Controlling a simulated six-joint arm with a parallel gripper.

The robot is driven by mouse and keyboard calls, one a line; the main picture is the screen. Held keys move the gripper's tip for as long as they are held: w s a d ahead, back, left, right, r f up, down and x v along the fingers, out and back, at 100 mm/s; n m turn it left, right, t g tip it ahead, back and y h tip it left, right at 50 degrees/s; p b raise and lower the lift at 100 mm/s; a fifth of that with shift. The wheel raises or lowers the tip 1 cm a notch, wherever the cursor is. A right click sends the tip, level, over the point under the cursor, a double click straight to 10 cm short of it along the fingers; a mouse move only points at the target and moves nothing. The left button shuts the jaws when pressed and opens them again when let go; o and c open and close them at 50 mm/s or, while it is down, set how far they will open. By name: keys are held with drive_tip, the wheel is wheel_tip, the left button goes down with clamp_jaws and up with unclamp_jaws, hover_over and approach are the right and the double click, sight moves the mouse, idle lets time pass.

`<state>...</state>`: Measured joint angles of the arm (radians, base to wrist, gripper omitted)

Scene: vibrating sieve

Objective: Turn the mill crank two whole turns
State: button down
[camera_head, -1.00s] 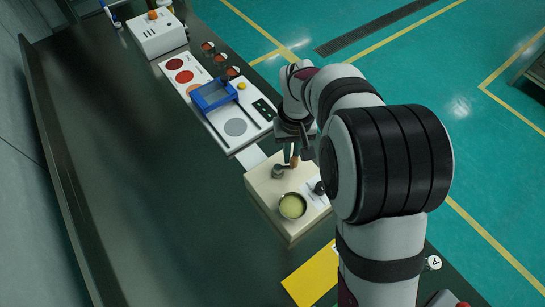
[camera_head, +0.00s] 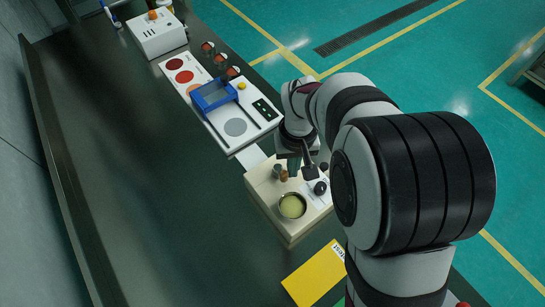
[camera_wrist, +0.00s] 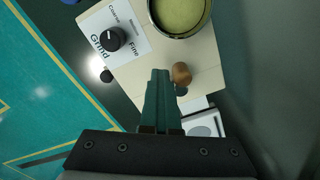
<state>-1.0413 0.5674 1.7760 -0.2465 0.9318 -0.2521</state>
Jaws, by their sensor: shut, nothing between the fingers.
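The mill (camera_head: 262,193) is a cream box on the dark bench. A metal crank hub (camera_head: 277,171) stands on its top, with a brown wooden crank knob (camera_head: 284,176) close beside it. My gripper (camera_head: 293,169) points down over the mill, just right of the knob. In the wrist view my gripper's green fingers (camera_wrist: 160,86) are together, with nothing between them. The wooden knob (camera_wrist: 181,74) is just right of the fingertips; I cannot tell whether they touch. The crank arm is mostly hidden.
A round bowl of yellowish material (camera_head: 292,206) sits in the mill's top. A black grind dial (camera_wrist: 113,39) is beside it. A sieve panel with a blue tray (camera_head: 214,95) lies behind, and a yellow sheet (camera_head: 315,274) in front. The bench at left is clear.

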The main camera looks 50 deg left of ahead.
drive_tip(key=shift+s+a, duration=0.25)
drive_tip(key=shift+s, duration=0.8)
drive_tip(key=shift+s+a, duration=0.2)
drive_tip(key=shift+s, duration=0.8)
drive_tip(key=shift+s+a, duration=0.15)
drive_tip(key=shift+a, duration=0.9)
drive_tip(key=shift+s+a, duration=0.1)
drive_tip(key=shift+a, duration=0.95)
drive_tip(key=shift+w+a, duration=0.45)
drive_tip(key=shift+w, duration=0.4)
drive_tip(key=shift+w+a, duration=0.45)
drive_tip(key=shift+w, duration=0.35)
drive_tip(key=shift+w+d, duration=0.1)
